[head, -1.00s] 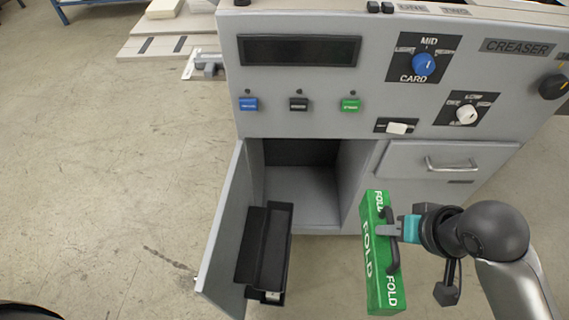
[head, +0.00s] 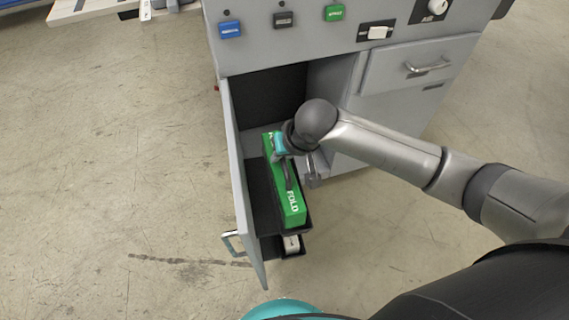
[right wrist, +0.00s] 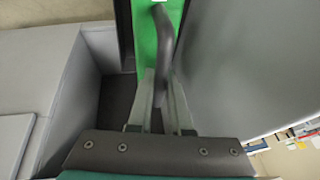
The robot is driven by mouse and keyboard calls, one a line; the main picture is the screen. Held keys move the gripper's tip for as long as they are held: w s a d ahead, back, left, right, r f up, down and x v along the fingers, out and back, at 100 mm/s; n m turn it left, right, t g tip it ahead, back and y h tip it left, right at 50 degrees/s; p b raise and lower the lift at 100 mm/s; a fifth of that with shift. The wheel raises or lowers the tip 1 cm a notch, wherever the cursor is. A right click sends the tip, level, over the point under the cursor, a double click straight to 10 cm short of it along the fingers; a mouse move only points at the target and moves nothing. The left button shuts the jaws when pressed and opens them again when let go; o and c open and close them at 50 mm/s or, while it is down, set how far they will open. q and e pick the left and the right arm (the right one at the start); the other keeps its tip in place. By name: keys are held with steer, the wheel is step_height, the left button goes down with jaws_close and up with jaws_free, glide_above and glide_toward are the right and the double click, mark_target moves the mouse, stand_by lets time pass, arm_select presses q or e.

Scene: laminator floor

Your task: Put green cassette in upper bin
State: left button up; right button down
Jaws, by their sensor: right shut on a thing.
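The green cassette (head: 292,207), a long box marked FOLD with a dark handle, is at the black upper bin (head: 258,205) on the inside of the open cabinet door. It lies lengthwise along the bin, within or just over it; I cannot tell if it rests on the bin's floor. My right gripper (head: 283,157) is shut on its handle near the far end. In the right wrist view the fingers (right wrist: 160,88) close on the dark handle (right wrist: 161,35), with the green face (right wrist: 146,45) behind. My left gripper is out of view.
The grey door (head: 238,170) stands open just left of the bins. A lower black bin (head: 272,247) holds a pale item (head: 291,244). The cabinet opening (head: 280,95) is behind, with a closed drawer (head: 400,70) to its right. Floor at left is clear.

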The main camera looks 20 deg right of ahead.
steer(key=shift+m, duration=0.3)
steer(key=w+d+f, duration=0.1)
steer(key=w+f+b, duration=0.1)
steer(key=f, duration=0.1)
steer(key=shift+w+d, duration=0.35)
steer(key=shift+w, duration=0.05)
steer(key=shift+f+b, duration=0.3)
steer(key=shift+b, duration=0.75)
steer(key=shift+f+b, duration=0.6)
steer(key=shift+b, duration=0.35)
steer(key=shift+f+b, duration=0.5)
steer(key=shift+b, duration=0.25)
steer(key=shift+f+b, duration=0.35)
steer(key=shift+b, duration=0.2)
steer(key=shift+f+b, duration=0.6)
steer(key=shift+b, duration=0.25)
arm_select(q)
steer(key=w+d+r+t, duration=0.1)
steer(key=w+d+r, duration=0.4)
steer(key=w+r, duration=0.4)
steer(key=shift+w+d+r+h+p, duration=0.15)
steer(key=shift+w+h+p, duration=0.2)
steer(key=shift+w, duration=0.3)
arm_select(e)
steer(key=shift+f, duration=0.35)
steer(key=shift+s+f, duration=0.15)
steer(key=shift+f, duration=0.65)
